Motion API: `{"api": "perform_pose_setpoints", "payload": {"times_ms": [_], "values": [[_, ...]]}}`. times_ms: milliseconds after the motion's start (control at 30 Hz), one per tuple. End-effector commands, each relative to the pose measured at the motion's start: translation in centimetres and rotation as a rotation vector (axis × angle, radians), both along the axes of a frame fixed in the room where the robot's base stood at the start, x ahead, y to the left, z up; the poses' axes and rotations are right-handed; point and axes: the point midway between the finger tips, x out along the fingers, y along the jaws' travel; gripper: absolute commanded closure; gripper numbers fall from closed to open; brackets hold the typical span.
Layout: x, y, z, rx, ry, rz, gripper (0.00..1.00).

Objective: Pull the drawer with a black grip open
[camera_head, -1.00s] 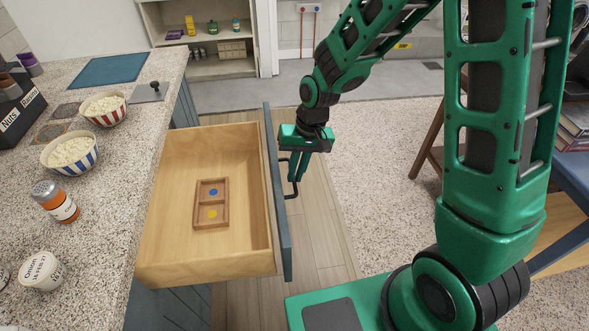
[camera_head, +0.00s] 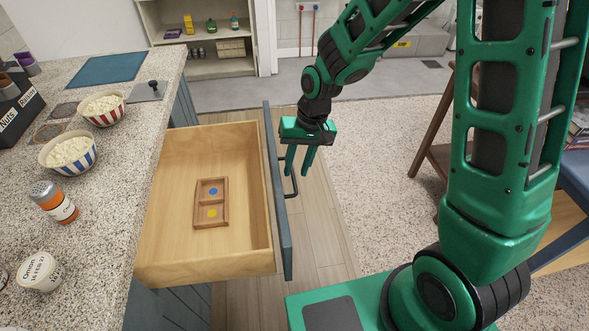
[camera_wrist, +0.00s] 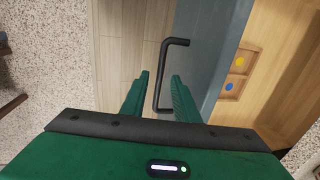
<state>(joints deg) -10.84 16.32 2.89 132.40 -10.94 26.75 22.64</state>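The drawer (camera_head: 205,257) is pulled well out from the counter, its inside in full view. Its blue-grey front (camera_head: 277,190) carries a black bar grip (camera_head: 291,184). In the wrist view the black grip (camera_wrist: 165,65) passes between my two green fingers. My gripper (camera_head: 299,170) is open at the outer side of the drawer front, with a finger on either side of the grip in the wrist view. I cannot tell whether either finger touches it. Inside the drawer lies a small wooden tray (camera_head: 197,211) with a blue and a yellow disc.
The speckled counter (camera_head: 110,160) on the left holds two striped bowls (camera_head: 70,153), an orange-labelled jar (camera_head: 54,202) and a white tub (camera_head: 40,272). Wooden floor (camera_head: 325,230) and carpet (camera_head: 375,180) lie clear beside the drawer. A wooden stool (camera_head: 437,155) stands to the right.

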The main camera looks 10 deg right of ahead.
Motion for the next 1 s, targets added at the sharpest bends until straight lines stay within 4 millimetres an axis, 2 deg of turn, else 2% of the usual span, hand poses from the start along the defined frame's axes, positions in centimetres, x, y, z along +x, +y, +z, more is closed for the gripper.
{"api": "perform_pose_setpoints", "payload": {"times_ms": [200, 433, 633, 1000], "values": [[0.1, -0.8, 4.2, 0.001, -0.006, -0.001, 0.72], [0.1, -1.5, 7.6, 0.001, -0.003, -0.002, 0.72], [0.0, -1.8, 8.7, 0.0, 0.0, -0.001, 0.72], [0.0, -1.8, 8.8, 0.0, 0.0, 0.0, 0.72]]}}
